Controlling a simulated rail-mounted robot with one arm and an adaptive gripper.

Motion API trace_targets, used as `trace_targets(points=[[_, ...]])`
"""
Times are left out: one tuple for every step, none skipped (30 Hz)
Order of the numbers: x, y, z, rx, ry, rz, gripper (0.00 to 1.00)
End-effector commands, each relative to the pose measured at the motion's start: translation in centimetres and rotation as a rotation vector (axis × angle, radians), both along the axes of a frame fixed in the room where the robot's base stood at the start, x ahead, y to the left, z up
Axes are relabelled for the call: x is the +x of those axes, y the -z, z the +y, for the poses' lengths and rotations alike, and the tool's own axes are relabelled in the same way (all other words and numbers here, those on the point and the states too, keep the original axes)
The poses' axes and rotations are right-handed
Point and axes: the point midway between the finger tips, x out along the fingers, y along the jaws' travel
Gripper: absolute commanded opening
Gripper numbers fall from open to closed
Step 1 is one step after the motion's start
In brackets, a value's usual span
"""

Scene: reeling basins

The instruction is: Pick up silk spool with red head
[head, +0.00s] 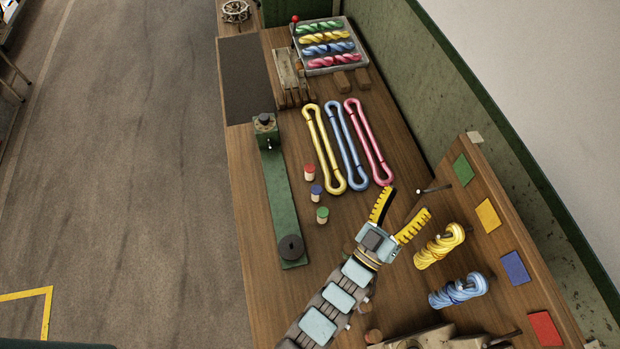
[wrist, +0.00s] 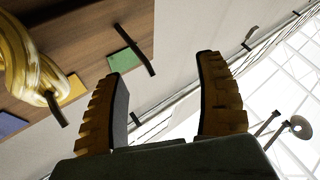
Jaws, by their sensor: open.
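The spool with the red head (head: 309,172) stands upright on the wooden table, left of the yellow silk loop, in the head view. A blue-headed spool (head: 316,192) and a green-headed spool (head: 322,214) stand just below it in the picture. My gripper (head: 404,208) is open and empty, to the right of the spools and apart from them, with its yellow fingers toward the back of the table. In the wrist view my gripper (wrist: 166,95) has nothing between its fingers. The spools do not show in the wrist view.
Yellow (head: 326,148), blue (head: 346,147) and pink (head: 369,142) loops lie behind the spools. A green bar fixture (head: 278,195) lies left of them. A pegboard (head: 500,225) with yellow (head: 439,246) and blue (head: 458,291) skeins stands at right, close to my gripper.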

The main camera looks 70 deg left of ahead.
Motion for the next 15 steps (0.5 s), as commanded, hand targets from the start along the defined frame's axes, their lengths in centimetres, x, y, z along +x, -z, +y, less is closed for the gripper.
trace_targets(points=[[0.4, 1.9, 0.6, -0.003, -0.014, 0.052, 0.71], [0.7, 2.8, 1.0, -0.005, -0.023, 0.090, 0.71], [1.0, 3.9, 1.5, -0.009, -0.037, 0.140, 0.71], [1.2, 4.9, 2.0, -0.014, -0.051, 0.178, 0.71], [1.3, 5.9, 2.5, -0.020, -0.065, 0.217, 0.71], [1.3, 7.1, 3.2, -0.026, -0.088, 0.265, 0.71], [1.2, 8.0, 3.8, -0.033, -0.107, 0.303, 0.71], [1.0, 8.8, 4.5, -0.041, -0.127, 0.337, 0.71], [0.7, 9.9, 5.3, -0.052, -0.156, 0.382, 0.71], [0.4, 10.9, 6.0, -0.064, -0.178, 0.418, 0.71], [0.0, 11.7, 6.8, -0.074, -0.204, 0.450, 0.71], [-0.6, 12.9, 7.8, -0.090, -0.239, 0.494, 0.71], [-1.2, 13.7, 8.5, -0.106, -0.268, 0.527, 0.71], [-1.8, 14.4, 9.3, -0.120, -0.296, 0.554, 0.71], [-2.7, 15.4, 10.3, -0.142, -0.335, 0.591, 0.71]])
